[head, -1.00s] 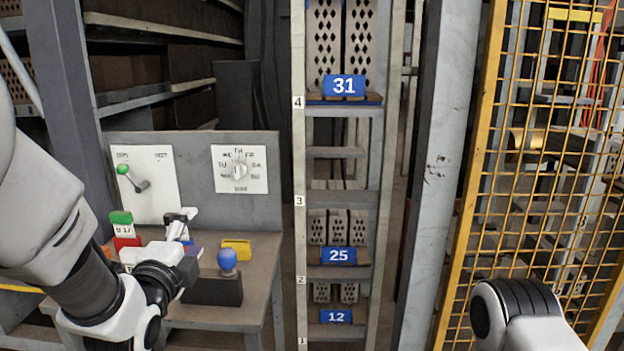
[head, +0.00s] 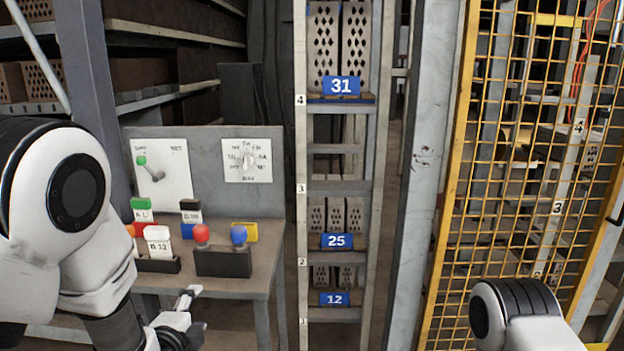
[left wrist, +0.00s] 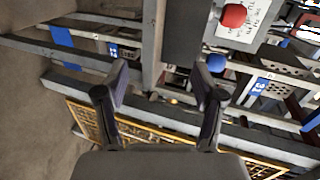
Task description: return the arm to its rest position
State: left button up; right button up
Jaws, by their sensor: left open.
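My left arm comes in from the left in the head view, with its white and black links folded close to me. My left gripper (head: 188,310) is low in front of the desk (head: 262,268), below its front edge. In the left wrist view its two dark fingers (left wrist: 160,95) stand apart with nothing between them. My right arm shows only as a white and black link at the lower right of the head view; its gripper is out of view.
On the desk are a red knob (head: 201,234) and a blue knob (head: 239,235) on a dark box, coloured tags and a yellow block (head: 246,231). A brick rack (head: 337,190) stands at centre, a yellow mesh fence (head: 520,150) at right.

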pick_arm(q)
jog(key=s+a+f+n+g, duration=0.1)
jog(key=s+f+n+g, duration=0.15)
jog(key=s+f, duration=0.5)
jog(key=s+a+f+n+g, duration=0.1)
jog(key=s+f+g, duration=0.25)
jog(key=f, duration=0.75)
jog(key=s+a+f+n+g, duration=0.1)
jog(key=s+f+n+g, duration=0.1)
jog(key=s+f, duration=0.55)
jog(key=s+f+n+g, duration=0.3)
jog(key=s+f+n, duration=0.1)
jog(key=s+n, duration=0.25)
jog(key=s+f+n+g, duration=0.3)
jog(key=s+n, duration=0.2)
jog(key=s, duration=0.3)
notch_tip(320, 180, up, 12)
jog(key=n+p, duration=0.1)
jog(key=p, duration=1.1)
jog(key=shift+g, duration=0.3)
